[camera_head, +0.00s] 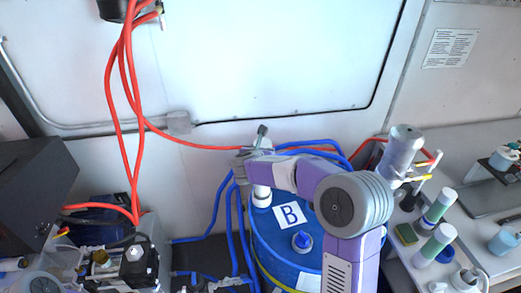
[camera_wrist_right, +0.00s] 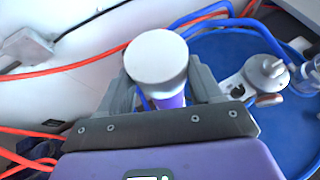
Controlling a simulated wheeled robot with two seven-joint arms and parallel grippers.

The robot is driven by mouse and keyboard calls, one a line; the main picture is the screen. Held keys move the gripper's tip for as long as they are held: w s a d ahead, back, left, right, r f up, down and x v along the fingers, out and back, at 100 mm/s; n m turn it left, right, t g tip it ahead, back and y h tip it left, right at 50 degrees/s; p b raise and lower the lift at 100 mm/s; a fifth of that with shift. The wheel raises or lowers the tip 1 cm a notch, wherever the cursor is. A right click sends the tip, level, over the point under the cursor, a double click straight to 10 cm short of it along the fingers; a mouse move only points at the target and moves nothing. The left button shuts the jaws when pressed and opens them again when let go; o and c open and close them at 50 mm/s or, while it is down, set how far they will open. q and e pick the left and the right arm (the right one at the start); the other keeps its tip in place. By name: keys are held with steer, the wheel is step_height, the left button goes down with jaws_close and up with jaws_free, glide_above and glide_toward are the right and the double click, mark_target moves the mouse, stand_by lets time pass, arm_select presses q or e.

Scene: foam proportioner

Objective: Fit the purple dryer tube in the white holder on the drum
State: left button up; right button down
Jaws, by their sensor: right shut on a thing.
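In the right wrist view, my right gripper (camera_wrist_right: 158,88) is shut on the purple dryer tube (camera_wrist_right: 170,102). The tube's round white end cap faces the camera, and most of its purple body is hidden below the cap. In the head view, my right gripper (camera_head: 245,165) is over the back left part of the blue drum (camera_head: 265,235). A white cylindrical part (camera_head: 261,195) shows just below it, probably the tube's end. A pale fitting with a knob (camera_wrist_right: 264,75) stands on the drum top; I cannot tell whether it is the white holder.
A label marked B (camera_head: 290,215) and a blue-and-white cap (camera_head: 302,241) are on the drum. Blue and red hoses run behind it. A side bench (camera_head: 470,215) at the right holds several white-and-green bottles. Machinery (camera_head: 120,262) stands at the left.

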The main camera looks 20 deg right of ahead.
steer(key=shift+w+f+b, duration=0.2)
steer(key=shift+f+b, duration=0.5)
steer(key=shift+f, duration=0.55)
steer(key=shift+f+b, duration=0.55)
steer(key=shift+f, duration=0.1)
steer(key=shift+s+a, duration=0.1)
steer(key=shift+s, duration=0.05)
steer(key=shift+f+b, duration=0.6)
steer(key=shift+b, duration=0.15)
steer(key=shift+c, duration=2.4)
jaws_free()
